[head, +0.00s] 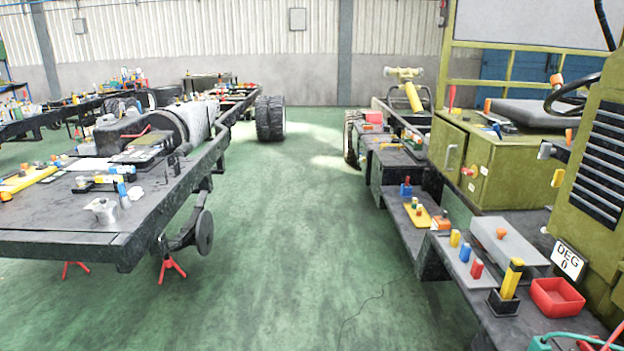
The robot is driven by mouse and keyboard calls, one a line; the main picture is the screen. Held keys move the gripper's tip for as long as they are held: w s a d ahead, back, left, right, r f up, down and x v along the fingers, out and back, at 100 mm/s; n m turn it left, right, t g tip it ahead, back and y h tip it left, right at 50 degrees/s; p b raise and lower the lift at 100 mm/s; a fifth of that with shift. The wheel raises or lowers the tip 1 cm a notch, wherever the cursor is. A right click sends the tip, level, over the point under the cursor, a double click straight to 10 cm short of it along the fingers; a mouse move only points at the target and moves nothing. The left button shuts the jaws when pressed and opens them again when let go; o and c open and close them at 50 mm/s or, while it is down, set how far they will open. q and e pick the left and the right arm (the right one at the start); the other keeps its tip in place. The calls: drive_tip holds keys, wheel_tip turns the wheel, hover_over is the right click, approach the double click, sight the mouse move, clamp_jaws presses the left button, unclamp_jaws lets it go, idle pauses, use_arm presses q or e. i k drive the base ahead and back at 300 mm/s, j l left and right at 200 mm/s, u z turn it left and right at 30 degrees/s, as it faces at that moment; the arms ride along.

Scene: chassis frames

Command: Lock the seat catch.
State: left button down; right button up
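A flat dark seat cushion (530,113) lies on top of the olive-green cab box (510,165) of the vehicle at right. Several small coloured handles and knobs are around it, among them an orange one (487,105) at its left edge and a blue one (497,130) in front. I cannot tell which of these, if any, is the seat catch, or whether it is locked. Neither of my grippers is in view.
A black steering wheel (572,94) stands right of the seat. A grey step (508,240) with coloured pegs and a red tray (557,297) juts out in front. A long chassis table (70,215) runs along the left. The green floor (290,240) between is clear.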

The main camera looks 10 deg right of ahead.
sight(495, 126)
drive_tip(key=i+z, duration=0.6)
drive_tip(key=z, duration=0.15)
drive_tip(key=i+j+z, duration=0.2)
drive_tip(key=z, duration=0.15)
drive_tip(key=i+j+z, duration=0.8)
drive_tip(key=i+j, duration=0.2)
drive_tip(key=j, duration=0.25)
